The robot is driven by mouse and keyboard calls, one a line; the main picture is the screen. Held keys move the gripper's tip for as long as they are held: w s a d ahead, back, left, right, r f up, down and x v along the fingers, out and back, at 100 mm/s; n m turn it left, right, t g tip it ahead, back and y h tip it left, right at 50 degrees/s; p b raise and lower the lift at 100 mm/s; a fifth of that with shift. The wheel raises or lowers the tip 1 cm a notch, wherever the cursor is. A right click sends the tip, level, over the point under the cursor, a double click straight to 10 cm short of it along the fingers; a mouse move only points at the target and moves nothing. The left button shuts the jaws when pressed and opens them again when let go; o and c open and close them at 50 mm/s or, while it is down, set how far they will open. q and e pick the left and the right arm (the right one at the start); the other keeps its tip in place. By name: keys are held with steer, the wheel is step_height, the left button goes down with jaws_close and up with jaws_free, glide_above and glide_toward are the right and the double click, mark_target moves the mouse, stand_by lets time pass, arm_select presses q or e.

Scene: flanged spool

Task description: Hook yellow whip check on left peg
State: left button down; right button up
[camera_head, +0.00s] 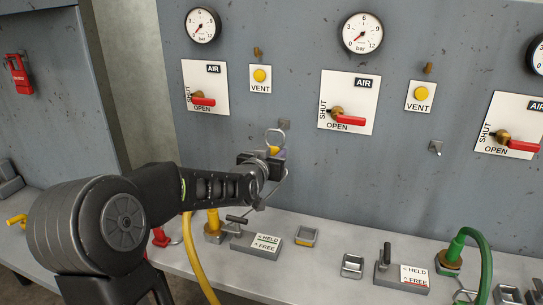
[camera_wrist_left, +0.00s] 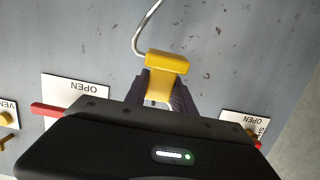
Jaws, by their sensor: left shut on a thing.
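The yellow whip check (camera_head: 273,150) is gripped by my left gripper (camera_head: 268,158). The left peg (camera_head: 285,124) is a small grey bracket on the wall panel, just above and right of the loop. I cannot tell whether the loop touches the peg or is in front of it. In the left wrist view the whip check's yellow block (camera_wrist_left: 167,62) sits between the fingertips, with a bent wire (camera_wrist_left: 143,28) beyond it. My right gripper is not in view.
A second peg (camera_head: 436,148) is farther right on the panel. Red valve handles (camera_head: 350,120) stick out of the panel. On the bench below are a yellow hose (camera_head: 196,262), HELD/FREE blocks (camera_head: 264,245) and a green hose (camera_head: 484,255).

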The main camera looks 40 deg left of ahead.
arm_select(q)
steer(key=shift+b+x, duration=0.35)
steer(key=shift+x, duration=2.55)
steer(key=shift+r, duration=0.2)
steer(key=c, duration=1)
jaws_free()
steer(key=shift+o, duration=0.2)
